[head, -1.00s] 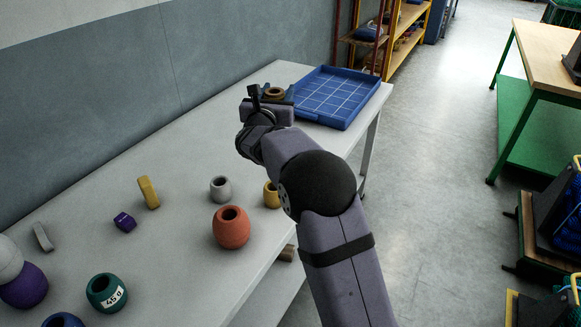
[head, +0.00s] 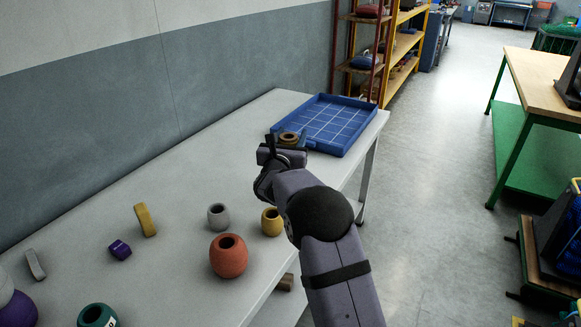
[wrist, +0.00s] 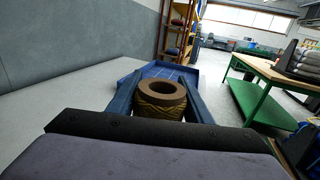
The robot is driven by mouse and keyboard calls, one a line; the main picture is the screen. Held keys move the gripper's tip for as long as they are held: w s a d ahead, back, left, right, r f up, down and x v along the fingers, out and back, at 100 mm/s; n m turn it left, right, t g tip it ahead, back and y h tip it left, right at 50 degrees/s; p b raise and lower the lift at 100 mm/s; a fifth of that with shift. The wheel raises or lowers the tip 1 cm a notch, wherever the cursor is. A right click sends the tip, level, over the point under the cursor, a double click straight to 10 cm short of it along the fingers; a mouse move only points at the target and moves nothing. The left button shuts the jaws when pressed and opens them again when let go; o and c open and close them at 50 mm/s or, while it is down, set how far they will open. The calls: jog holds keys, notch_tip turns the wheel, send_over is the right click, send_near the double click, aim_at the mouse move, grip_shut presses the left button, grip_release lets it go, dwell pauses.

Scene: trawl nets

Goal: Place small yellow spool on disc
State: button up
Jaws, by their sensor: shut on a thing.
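My gripper (head: 289,141) is shut on a brown, hollow, barrel-shaped spool (wrist: 161,99) with a yellowish woven pattern; its round opening faces up. The held spool also shows in the head view (head: 288,137), in front of the tray's near left corner. A small yellow spool (head: 271,222) with a dark hole stands upright on the table, left of my arm and apart from my gripper. No flat-lying disc is clear.
A blue tray with a white grid (head: 334,123) lies at the table's far end and looks empty. On the table (head: 190,180) are a grey spool (head: 218,216), an orange spool (head: 228,257), a purple block (head: 120,250) and a green spool (head: 97,316). A wall runs along the left.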

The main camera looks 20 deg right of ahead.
jog(key=shift+f, duration=1.85)
jog(key=shift+f, duration=0.1)
jog(key=shift+f, duration=1.75)
jog(key=shift+f, duration=0.15)
jog(key=o, duration=1.1)
jog(key=shift+r+p, duration=0.2)
jog(key=shift+p, duration=0.1)
jog(key=b+v, duration=0.1)
jog(key=v, duration=1.1)
jog(key=shift+b, duration=0.4)
